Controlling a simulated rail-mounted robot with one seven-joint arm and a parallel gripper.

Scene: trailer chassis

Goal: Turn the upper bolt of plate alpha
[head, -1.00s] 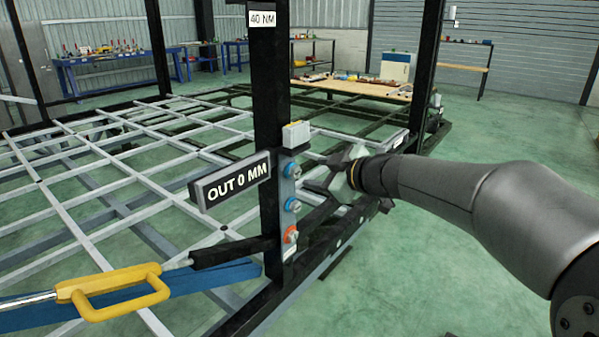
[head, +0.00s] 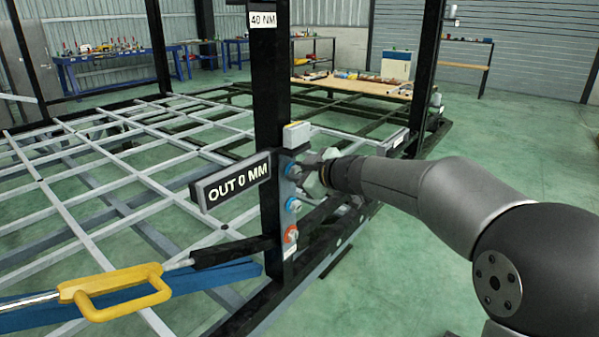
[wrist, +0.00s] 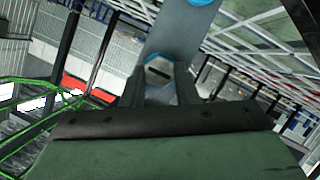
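A narrow grey plate on the black post carries three bolts: the upper blue-collared bolt (head: 292,171), a middle blue bolt (head: 293,204) and a lower orange bolt (head: 291,234). The plate (wrist: 180,32) fills the top middle of the wrist view, with a second blue collar (wrist: 203,2) at the edge. My gripper (head: 306,170) is level with the upper bolt, at its right. In the wrist view a hex head with a dark slot (wrist: 158,72) shows between my open fingers (wrist: 158,88). Whether the fingers touch it I cannot tell.
A display (head: 230,182) reading "OUT 0 MM" juts left from the black post (head: 270,100); a tag (head: 262,19) above reads "40 NM". A grey-yellow box (head: 296,134) sits just above the bolts. A yellow-handled strap tensioner (head: 115,290) is at lower left. Open floor lies right.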

